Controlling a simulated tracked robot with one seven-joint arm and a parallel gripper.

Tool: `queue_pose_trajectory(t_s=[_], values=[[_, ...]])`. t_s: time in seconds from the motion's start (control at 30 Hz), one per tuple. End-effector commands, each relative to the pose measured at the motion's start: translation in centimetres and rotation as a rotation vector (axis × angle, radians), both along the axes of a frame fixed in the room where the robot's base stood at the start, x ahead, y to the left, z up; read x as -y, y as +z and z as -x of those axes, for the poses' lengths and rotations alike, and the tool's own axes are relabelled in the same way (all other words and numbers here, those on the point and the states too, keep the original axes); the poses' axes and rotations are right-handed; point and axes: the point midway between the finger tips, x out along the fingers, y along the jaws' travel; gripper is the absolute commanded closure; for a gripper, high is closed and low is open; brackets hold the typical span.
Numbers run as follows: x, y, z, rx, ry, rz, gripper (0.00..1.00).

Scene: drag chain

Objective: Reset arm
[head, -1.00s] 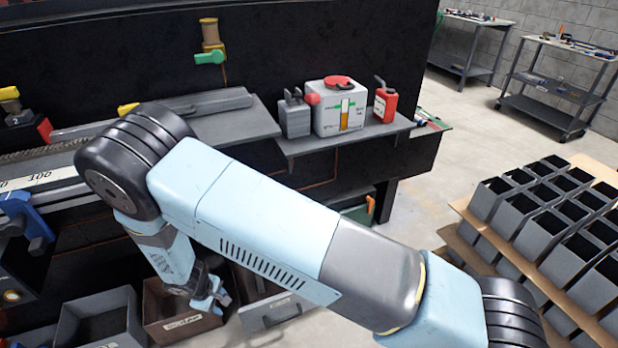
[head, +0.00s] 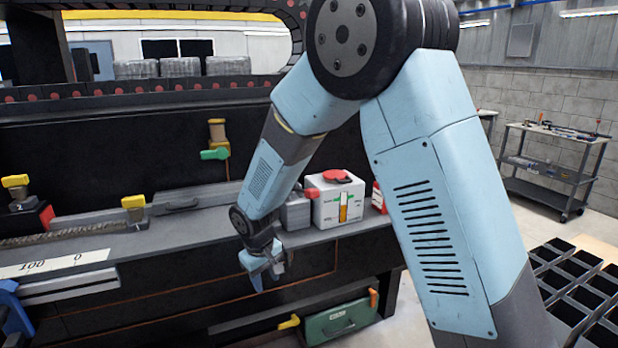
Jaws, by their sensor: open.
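My arm rises from the lower right of the head view, bends at a dark elbow near the top, and slopes down to the left. My gripper (head: 266,281) hangs at its end, in front of the bench edge and below the grey can. It is small in the picture; its jaws are open and I see nothing between them. My arm hides part of the bench top and part of the wall behind.
A green case (head: 338,320) sits below. Dark open bins (head: 575,285) stand right, a tool cart (head: 550,165) behind them.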

Motion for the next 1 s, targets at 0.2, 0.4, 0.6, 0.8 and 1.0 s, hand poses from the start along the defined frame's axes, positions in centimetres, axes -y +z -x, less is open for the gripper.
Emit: queue_pose_trajectory(t_s=[0.2, 0.4, 0.6, 0.8, 1.0], values=[[6.0, 6.5, -0.5, 0.029, -0.110, -0.055, 0.56], [11.3, 11.4, 0.2, 0.054, -0.204, -0.098, 0.56], [16.6, 15.8, 1.9, 0.088, -0.296, -0.139, 0.56], [21.4, 19.4, 4.5, 0.123, -0.383, -0.176, 0.56], [25.7, 22.2, 7.9, 0.162, -0.469, -0.210, 0.56]])
